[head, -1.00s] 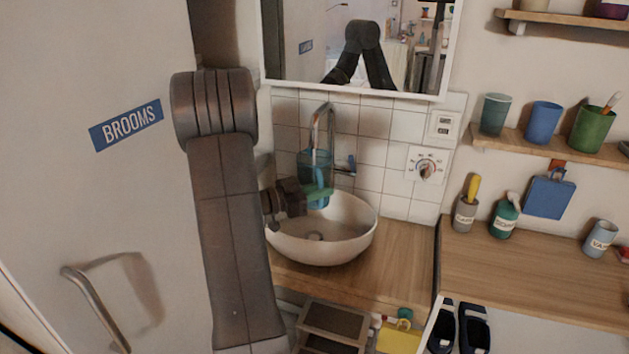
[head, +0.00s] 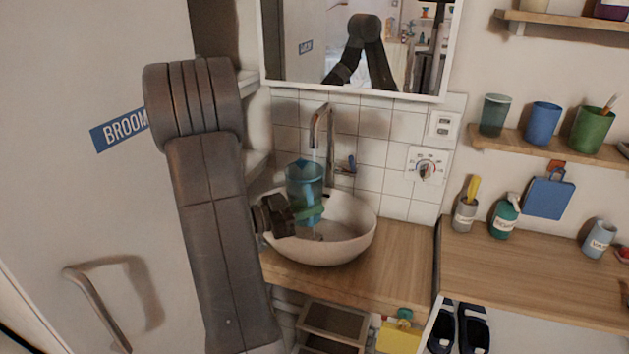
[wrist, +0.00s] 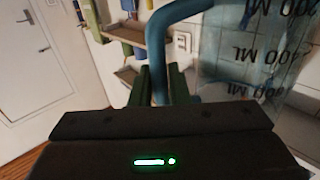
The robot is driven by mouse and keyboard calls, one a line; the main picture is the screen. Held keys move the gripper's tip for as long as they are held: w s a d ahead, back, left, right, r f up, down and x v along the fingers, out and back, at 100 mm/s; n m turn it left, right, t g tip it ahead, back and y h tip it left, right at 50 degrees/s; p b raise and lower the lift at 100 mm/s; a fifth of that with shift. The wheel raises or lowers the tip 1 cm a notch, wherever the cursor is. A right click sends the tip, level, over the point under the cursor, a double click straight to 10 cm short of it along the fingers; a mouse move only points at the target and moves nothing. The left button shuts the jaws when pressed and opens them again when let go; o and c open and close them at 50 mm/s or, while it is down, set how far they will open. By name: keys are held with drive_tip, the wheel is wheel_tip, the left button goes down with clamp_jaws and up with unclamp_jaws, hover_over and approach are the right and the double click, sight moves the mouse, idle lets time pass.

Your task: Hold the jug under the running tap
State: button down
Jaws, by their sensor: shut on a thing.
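The translucent teal jug (head: 304,178) is upright over the basin, in front of the tap. My gripper (head: 312,214) is shut on the jug's handle, its green fingers low beside the jug. In the wrist view the blue handle (wrist: 160,60) passes between the fingers (wrist: 162,88), and the clear jug wall with ML marks (wrist: 245,60) stands to the right. The chrome tap (head: 331,145) arches over, and its spout end shows above the right part of the jug's mouth. A faint pale streak hangs below the spout. I cannot tell the water level in the jug.
The white round basin (head: 345,240) stands on a wooden counter (head: 395,255) under a mirror (head: 400,60). A dial (head: 425,168) is on the tiles. Shelves with cups (head: 543,122) are at right, and a brooms door (head: 60,200) is at left.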

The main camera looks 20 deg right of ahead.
drive_tip(key=shift+s+a, duration=0.1)
drive_tip(key=shift+s, duration=0.05)
drive_tip(key=s+a+r+p, duration=0.1)
drive_tip(key=s+a, duration=0.4)
drive_tip(key=s, duration=0.2)
drive_tip(key=shift+s, duration=0.35)
drive_tip(key=shift+a, duration=0.1)
idle(0.6)
